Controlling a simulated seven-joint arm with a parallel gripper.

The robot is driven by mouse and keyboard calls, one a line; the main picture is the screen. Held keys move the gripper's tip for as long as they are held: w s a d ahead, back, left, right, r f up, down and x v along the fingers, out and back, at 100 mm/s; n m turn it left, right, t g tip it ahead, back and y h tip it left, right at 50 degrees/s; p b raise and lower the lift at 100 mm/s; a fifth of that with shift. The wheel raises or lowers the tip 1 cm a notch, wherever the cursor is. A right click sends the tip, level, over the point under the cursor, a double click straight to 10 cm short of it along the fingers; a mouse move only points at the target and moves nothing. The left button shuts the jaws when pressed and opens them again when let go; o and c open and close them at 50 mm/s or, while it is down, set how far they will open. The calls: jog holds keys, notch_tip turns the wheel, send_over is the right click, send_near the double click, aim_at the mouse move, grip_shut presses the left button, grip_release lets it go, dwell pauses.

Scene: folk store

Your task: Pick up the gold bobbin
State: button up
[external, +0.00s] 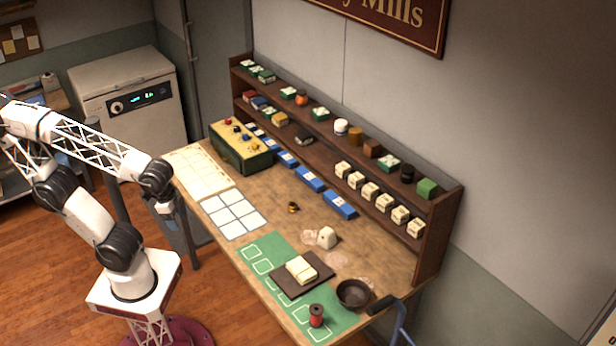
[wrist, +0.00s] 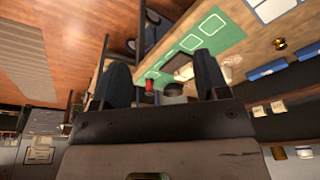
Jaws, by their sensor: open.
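The gold bobbin (external: 293,207) is a small gold and dark thing on the middle of the wooden table, between the white-squared sheet and the row of blue boxes. It also shows in the wrist view (wrist: 280,44) at the upper right, outside the finger gap. My gripper (external: 167,208) is raised near the table's left edge, well apart from the bobbin. In the wrist view my gripper (wrist: 163,80) has two dark fingers spread wide, with nothing held between them.
A red spool (external: 317,316) stands on the green mat (external: 258,247). A dark board (external: 318,264) with cream blocks, a white block (external: 327,237) and a dark bowl (external: 353,293) are nearby. A loaded shelf (external: 440,225) runs along the back. The table around the bobbin is mostly clear.

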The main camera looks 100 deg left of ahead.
jog(key=w+a+n, duration=0.5)
jog(key=w+a, duration=0.2)
jog(key=w, duration=0.5)
jog(key=n+g, duration=0.3)
jog(key=n, duration=1.1)
send_over(293, 207)
jog(key=a, duration=0.2)
notch_tip(293, 207, down, 17)
jog(key=shift+s+a+f, duration=0.1)
jog(key=shift+s+f, duration=0.05)
jog(key=shift+s, duration=0.1)
jog(key=shift+f, duration=0.1)
jog(key=shift+f, duration=1.25)
